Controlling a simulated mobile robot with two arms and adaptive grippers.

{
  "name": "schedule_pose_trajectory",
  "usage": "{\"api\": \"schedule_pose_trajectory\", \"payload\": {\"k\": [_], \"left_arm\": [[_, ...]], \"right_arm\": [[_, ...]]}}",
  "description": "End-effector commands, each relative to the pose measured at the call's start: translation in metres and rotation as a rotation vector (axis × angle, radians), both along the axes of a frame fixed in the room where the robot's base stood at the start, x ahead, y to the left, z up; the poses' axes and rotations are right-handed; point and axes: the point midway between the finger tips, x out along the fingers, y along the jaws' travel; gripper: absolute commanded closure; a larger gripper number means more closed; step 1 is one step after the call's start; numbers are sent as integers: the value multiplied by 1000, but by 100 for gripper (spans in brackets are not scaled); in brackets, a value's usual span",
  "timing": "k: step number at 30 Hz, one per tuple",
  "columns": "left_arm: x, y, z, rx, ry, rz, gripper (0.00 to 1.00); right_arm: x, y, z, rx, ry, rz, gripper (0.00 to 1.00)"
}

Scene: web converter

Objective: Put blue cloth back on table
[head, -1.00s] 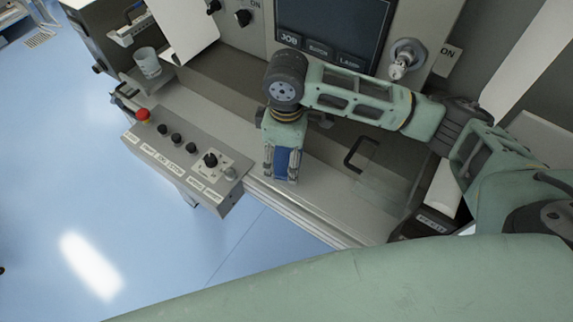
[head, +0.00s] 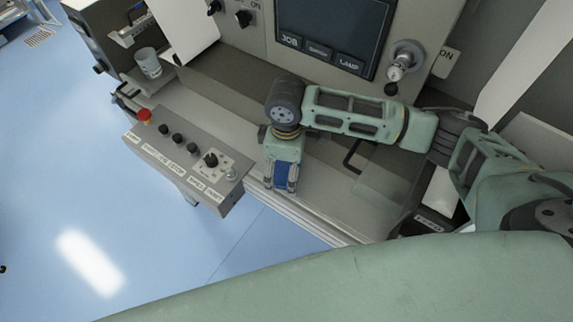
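The blue cloth (head: 285,175) is a small dark-blue patch between the fingers of my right gripper (head: 283,184). The gripper points down over the pale ledge at the machine's front, just right of the control box. Its fingers lie on both sides of the cloth and appear shut on it. Most of the cloth is hidden by the gripper, and I cannot tell whether it touches the ledge. My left gripper is not in view. No separate table can be made out clearly.
A control box (head: 185,160) with a red button (head: 144,115) juts out left of the gripper. A white cup (head: 148,62) stands at the upper left. A dark screen (head: 333,32) is behind. A black handle (head: 352,157) is to the right. Blue floor (head: 100,200) is open at left.

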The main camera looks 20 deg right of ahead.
Motion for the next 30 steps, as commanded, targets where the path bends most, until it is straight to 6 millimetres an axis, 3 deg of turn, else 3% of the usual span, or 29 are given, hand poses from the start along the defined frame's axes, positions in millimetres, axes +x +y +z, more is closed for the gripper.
{"api": "schedule_pose_trajectory", "payload": {"k": [8, 13, 24, 30], "left_arm": [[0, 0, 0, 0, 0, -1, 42], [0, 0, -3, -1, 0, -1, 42], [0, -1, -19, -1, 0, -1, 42], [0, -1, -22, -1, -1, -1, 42]], "right_arm": [[0, 0, 0, 0, 0, 0, 4], [1, 0, 11, 1, -3, 0, 4], [2, 1, 86, 2, -5, 1, 4], [1, 1, 115, 1, -2, -1, 4]]}}
